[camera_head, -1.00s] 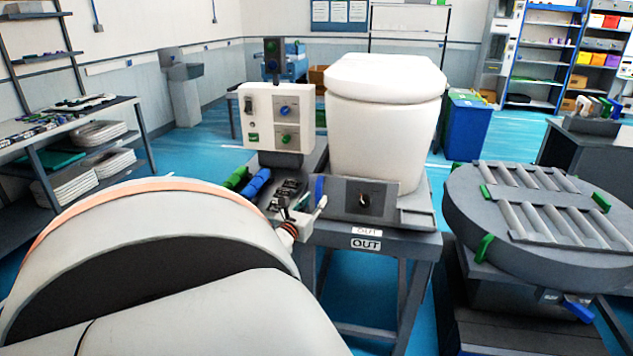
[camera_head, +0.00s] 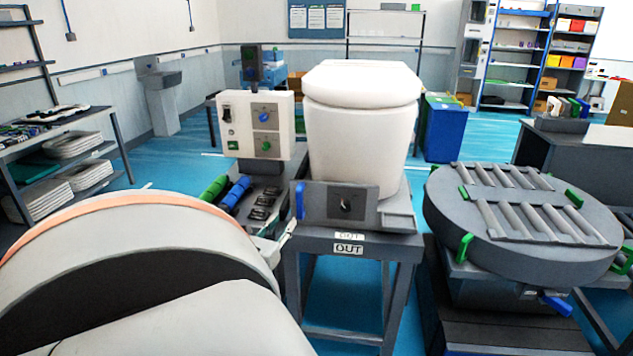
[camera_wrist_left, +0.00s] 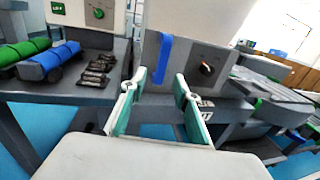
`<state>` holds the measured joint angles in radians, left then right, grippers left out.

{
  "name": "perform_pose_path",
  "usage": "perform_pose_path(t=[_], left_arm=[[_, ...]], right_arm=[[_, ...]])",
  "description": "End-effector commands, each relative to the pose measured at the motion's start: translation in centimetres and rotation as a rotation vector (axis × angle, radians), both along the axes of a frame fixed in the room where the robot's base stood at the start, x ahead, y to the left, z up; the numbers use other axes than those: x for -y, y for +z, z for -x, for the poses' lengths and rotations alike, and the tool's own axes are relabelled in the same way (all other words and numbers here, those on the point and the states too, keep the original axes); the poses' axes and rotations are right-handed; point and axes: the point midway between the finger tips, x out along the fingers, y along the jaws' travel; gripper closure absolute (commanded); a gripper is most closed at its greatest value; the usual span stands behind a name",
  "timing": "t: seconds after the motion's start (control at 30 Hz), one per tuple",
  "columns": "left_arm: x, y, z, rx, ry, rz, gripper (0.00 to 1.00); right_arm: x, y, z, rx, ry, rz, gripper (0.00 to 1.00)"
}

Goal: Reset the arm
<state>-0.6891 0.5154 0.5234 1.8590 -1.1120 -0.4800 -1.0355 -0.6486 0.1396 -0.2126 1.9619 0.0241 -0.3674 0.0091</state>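My left arm fills the lower left of the head view, with its large white and grey link near the camera. My left gripper (camera_head: 286,232) is mostly hidden behind that link, and only a light fingertip part shows at the front left of the test stand. In the left wrist view the gripper (camera_wrist_left: 158,84) has its two green-padded fingers apart with nothing between them. Beyond the fingertips are a blue handle (camera_wrist_left: 162,58) and a grey panel with a dark knob (camera_wrist_left: 206,68). My right gripper is in neither view.
A round roller table (camera_head: 455,215) stands at the right. Blue floor shows between stand and roller table.

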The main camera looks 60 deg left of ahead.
Motion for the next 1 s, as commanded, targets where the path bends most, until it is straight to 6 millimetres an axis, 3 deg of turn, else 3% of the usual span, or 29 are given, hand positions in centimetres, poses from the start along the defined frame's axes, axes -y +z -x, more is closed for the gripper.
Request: perform_pose_path(t=[0.3, 0.37, 0.47, 0.57, 0.7, 0.9, 1.0], left_arm=[[0.3, -0.5, 0.0, 0.006, -0.002, 0.023, 0.69], [1.1, -1.6, -0.1, 0.019, -0.006, 0.078, 0.69], [3.7, -5.0, -0.1, 0.065, -0.014, 0.262, 0.69], [8.1, -9.6, -0.2, 0.135, -0.014, 0.539, 0.69], [15.7, -15.7, -0.1, 0.237, 0.022, 0.966, 0.69], [28.3, -21.7, 0.3, 0.361, 0.138, 1.558, 0.69], [35.0, -23.4, 0.6, 0.414, 0.229, 1.846, 0.69]], right_arm=[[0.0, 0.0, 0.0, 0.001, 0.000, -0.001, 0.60], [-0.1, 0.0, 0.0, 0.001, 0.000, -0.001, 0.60], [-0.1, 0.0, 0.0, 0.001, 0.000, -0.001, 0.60], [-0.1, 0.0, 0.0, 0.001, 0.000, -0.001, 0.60], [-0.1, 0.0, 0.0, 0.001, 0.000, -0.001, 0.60], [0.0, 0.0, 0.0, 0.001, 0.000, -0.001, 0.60], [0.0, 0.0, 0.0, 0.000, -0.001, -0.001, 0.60]])
